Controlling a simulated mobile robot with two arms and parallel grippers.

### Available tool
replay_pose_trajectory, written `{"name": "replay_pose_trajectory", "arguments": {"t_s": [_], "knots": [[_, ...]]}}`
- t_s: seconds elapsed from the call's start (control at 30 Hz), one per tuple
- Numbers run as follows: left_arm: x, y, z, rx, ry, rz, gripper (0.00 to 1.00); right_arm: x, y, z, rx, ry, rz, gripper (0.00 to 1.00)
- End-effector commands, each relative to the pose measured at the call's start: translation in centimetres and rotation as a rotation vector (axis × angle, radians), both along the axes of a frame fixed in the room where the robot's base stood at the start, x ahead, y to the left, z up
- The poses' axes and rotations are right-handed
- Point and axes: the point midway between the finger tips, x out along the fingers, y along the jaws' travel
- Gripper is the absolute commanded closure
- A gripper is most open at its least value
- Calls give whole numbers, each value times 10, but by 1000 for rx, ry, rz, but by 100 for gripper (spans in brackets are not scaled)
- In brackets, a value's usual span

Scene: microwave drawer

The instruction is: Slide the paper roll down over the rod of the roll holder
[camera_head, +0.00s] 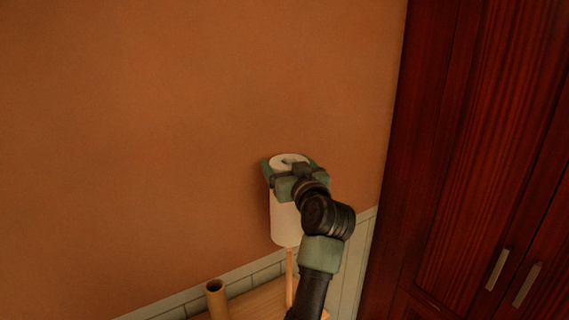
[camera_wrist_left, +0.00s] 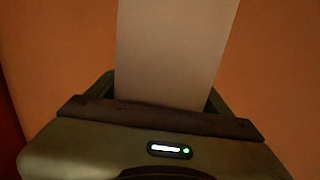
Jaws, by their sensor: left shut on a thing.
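My left gripper (camera_head: 290,168) is shut on the upper part of the white paper roll (camera_head: 284,222) and holds it upright in the head view. The roll also fills the upper middle of the left wrist view (camera_wrist_left: 172,50), between the gripper's fingers (camera_wrist_left: 160,92). A thin wooden rod (camera_head: 289,272) of the roll holder shows directly below the roll's lower end and rises from the wooden surface. The rod's upper part is hidden; whether it is inside the roll I cannot tell for sure. The holder's base is mostly hidden by my arm. My right gripper is not in view.
A brown cardboard-like tube (camera_head: 216,299) stands on the wooden surface (camera_head: 258,303), left of the rod. An orange wall (camera_head: 150,130) is close behind the roll. A dark red wooden cabinet (camera_head: 475,150) with metal handles stands at the right.

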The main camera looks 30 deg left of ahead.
Motion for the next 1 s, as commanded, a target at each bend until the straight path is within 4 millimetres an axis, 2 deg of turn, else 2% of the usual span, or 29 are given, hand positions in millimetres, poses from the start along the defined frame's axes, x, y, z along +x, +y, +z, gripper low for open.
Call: {"name": "replay_pose_trajectory", "arguments": {"t_s": [0.1, 0.53, 1.0], "knots": [[0, 0, -12, 0, -1, -1, 90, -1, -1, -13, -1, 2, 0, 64], [0, 0, -29, 0, -2, 0, 90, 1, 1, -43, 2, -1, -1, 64], [0, 0, -60, 1, 1, 1, 90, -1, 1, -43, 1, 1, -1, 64]]}}
